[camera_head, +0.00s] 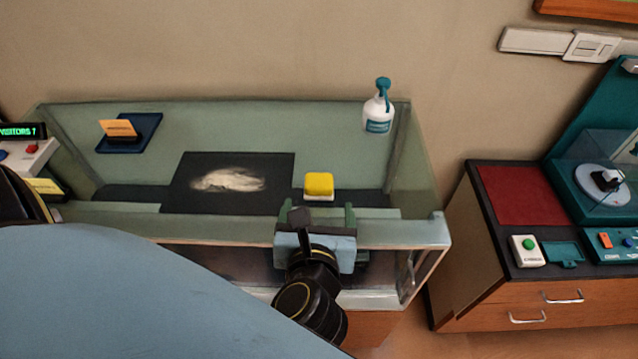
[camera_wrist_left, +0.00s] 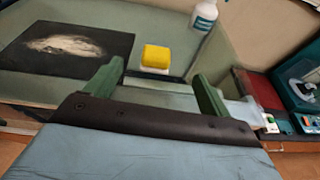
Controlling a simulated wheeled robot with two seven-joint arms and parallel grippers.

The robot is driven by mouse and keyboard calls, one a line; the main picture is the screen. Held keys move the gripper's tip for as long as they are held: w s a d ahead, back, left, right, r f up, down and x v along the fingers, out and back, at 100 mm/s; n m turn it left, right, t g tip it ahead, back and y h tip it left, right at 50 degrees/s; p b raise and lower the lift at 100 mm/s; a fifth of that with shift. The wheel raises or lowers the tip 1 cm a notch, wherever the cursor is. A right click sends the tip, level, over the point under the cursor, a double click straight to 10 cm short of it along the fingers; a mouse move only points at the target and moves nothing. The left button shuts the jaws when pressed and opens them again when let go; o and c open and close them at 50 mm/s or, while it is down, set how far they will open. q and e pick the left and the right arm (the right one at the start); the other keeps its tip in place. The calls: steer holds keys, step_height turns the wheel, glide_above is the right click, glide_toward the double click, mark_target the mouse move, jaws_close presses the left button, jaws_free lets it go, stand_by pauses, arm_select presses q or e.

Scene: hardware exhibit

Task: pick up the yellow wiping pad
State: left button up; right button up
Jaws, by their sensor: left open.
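The yellow wiping pad (camera_head: 319,185) has a white lower layer and sits on the counter, right of a black board with a white smear. It also shows in the left wrist view (camera_wrist_left: 156,57), ahead of my fingers and between their lines. My left gripper (camera_head: 316,213) is open and empty, with its two green fingers at the counter's front edge, just short of the pad. The fingers also show in the left wrist view (camera_wrist_left: 157,88), apart from the pad. My right gripper is in neither view.
The smeared black board (camera_head: 272,177) lies left of the pad. A white spray bottle (camera_head: 378,112) with a teal top stands behind it on the right. A blue card holder (camera_head: 130,133) is at the back left. A raised front rim (camera_head: 415,232) borders the counter.

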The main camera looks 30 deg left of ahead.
mark_target(319, 189)
arm_select(q)
steer(key=shift+a+f+n+g, duration=0.1)
steer(key=shift+f+n+g, duration=0.3)
steer(key=shift+f, duration=0.4)
steer(key=b+x, duration=0.2)
steer(key=x, duration=0.5)
steer(key=shift+w+a+f, duration=0.1)
steer(key=b+x, duration=0.2)
steer(key=x, duration=0.3)
steer(key=shift+w, duration=0.15)
steer(key=c, duration=1.1)
